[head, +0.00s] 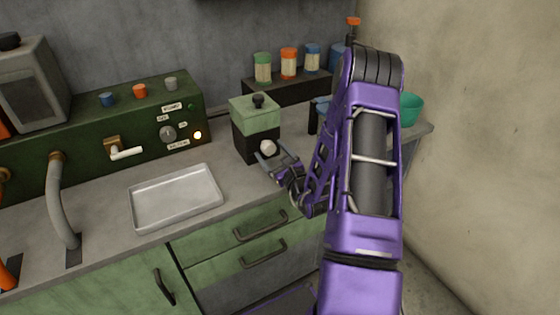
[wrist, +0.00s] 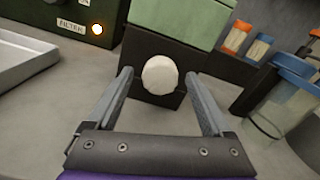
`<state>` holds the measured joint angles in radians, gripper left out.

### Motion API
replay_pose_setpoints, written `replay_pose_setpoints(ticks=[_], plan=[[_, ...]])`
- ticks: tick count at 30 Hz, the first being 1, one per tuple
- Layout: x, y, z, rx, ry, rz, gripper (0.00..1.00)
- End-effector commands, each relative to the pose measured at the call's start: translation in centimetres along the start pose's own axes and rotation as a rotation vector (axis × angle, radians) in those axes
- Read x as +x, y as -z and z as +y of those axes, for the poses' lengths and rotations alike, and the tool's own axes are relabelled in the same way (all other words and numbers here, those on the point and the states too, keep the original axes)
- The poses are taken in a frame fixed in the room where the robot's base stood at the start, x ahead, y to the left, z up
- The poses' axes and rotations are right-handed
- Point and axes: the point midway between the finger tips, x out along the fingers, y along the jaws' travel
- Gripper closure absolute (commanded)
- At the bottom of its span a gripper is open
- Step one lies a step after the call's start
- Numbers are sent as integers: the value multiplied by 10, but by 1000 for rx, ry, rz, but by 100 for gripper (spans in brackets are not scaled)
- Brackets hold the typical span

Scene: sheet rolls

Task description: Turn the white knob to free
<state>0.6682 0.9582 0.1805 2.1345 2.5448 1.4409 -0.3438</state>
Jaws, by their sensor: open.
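The white knob (head: 268,147) is on the front of a dark box with a green top (head: 256,115). In the wrist view the knob (wrist: 160,75) is round, faceted and pale, centred on the dark front face (wrist: 150,46). My gripper (head: 272,165) is open just in front of the knob. In the wrist view its two fingers (wrist: 160,88) stand apart to the left and right of the knob, with a gap on each side. No marking for free is readable near the knob.
A green panel (head: 90,145) with a grey dial (head: 168,133) and a lit lamp (head: 198,135) stands left of the box. A metal tray (head: 175,222) lies on the counter. A clear jar with a blue lid (wrist: 280,92) stands right of my gripper.

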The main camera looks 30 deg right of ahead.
Motion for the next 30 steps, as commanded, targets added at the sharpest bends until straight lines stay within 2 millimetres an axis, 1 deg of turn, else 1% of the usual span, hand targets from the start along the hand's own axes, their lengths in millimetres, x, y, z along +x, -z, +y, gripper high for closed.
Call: replay_pose_setpoints(ticks=[2, 5, 15, 21, 25, 30], plan=[[-8, 0, -1, 0, 1, 2, 16], [-25, 1, -1, 1, 2, 4, 16], [-108, 1, -1, 2, 3, 4, 16], [-148, 1, 0, 2, 3, 4, 16], [-164, 1, -1, 1, 3, 3, 16], [-171, 0, 0, 1, 1, 1, 16]])
